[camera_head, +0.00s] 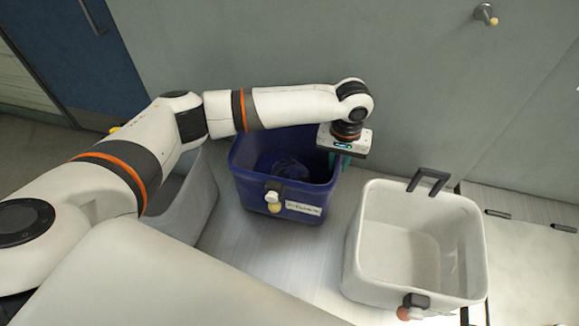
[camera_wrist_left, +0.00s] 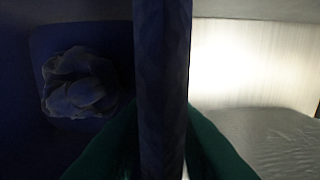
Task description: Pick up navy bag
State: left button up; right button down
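The navy bag (camera_head: 262,190) stands upright and open on the pale surface, between two lighter bags. It has a white label and small round knobs on its front. My left gripper (camera_head: 341,160) points down at the bag's right rim. In the left wrist view, the green fingers of my left gripper (camera_wrist_left: 163,130) lie on both sides of the wall of the navy bag (camera_wrist_left: 162,60), close against it, and look shut on it. The fingertips are partly hidden by the wall. My right gripper is not in view.
A crumpled dark cloth-like thing (camera_head: 290,168) lies inside the navy bag. A white open bag (camera_head: 362,250) with a dark handle stands to the right. A grey bag (camera_head: 205,212) stands to the left, partly behind my arm. A grey wall (camera_head: 420,80) rises close behind.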

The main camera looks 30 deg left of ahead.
pick_arm(q)
grip_shut()
jog(key=shift+r, duration=0.15)
dwell(1.0)
